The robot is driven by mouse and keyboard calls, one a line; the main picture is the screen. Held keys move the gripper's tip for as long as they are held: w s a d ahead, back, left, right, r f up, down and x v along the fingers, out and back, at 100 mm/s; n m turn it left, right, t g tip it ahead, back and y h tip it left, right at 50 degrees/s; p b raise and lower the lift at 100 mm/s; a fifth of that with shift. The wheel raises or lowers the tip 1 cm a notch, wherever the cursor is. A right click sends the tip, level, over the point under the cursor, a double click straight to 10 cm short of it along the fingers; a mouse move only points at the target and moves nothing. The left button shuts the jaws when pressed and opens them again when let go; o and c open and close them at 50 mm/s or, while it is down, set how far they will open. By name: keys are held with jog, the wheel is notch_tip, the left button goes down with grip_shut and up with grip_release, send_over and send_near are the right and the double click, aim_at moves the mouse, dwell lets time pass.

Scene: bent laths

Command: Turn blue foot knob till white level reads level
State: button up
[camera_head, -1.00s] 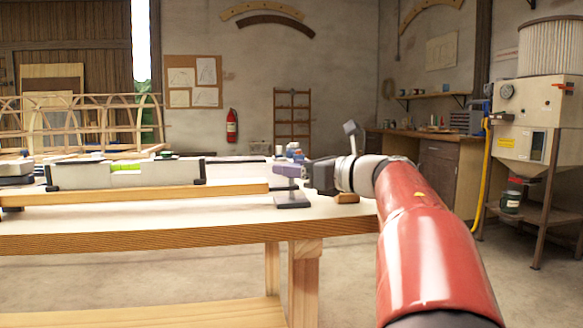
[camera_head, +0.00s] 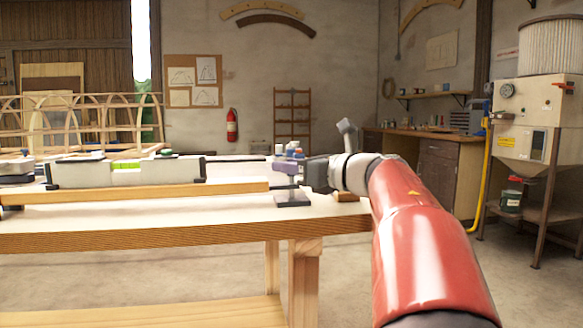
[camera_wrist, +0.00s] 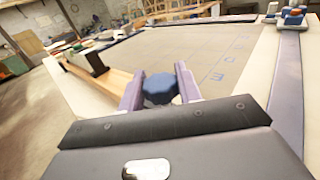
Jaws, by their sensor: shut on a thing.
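The blue knob (camera_wrist: 160,88) sits between the two purple fingers of my gripper (camera_wrist: 158,86), which is shut on it. In the head view my gripper (camera_head: 288,168) reaches in from the right at the bench's right end, above a dark foot pad (camera_head: 292,200). The knob is hard to make out there. The white level (camera_head: 125,175) with dark end caps lies along the wooden bar at left. A little green of its vial shows at the top; the bubble is too small to read.
The workbench (camera_head: 150,225) carries a long wooden bar (camera_head: 150,191) along its front. Small blue and white parts (camera_head: 290,149) stand behind my gripper. In the wrist view a pale marked panel (camera_wrist: 185,58) lies beyond the knob.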

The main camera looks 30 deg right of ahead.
jog(key=shift+a+h, duration=0.1)
jog(key=shift+h, duration=0.2)
jog(key=m+t+h+b, duration=0.1)
jog(key=m+h, duration=0.1)
jog(key=h, duration=0.1)
jog(key=m+h, duration=0.3)
jog(key=h, duration=0.1)
jog(key=shift+r+t, duration=0.15)
jog(key=shift+t, duration=0.15)
jog(key=m+h+p, duration=0.2)
jog(key=h, duration=0.2)
jog(key=shift+m, duration=0.3)
jog(key=shift+m+g+h+p, duration=0.5)
jog(key=shift+m+h+p, duration=0.25)
jog(key=shift+h, duration=0.65)
jog(key=shift+m+g+h+p, duration=0.8)
jog(key=shift+m+h+p, duration=0.2)
jog(key=shift+h, duration=0.2)
jog(key=shift+m+h, duration=0.35)
jog(key=shift+h, duration=0.05)
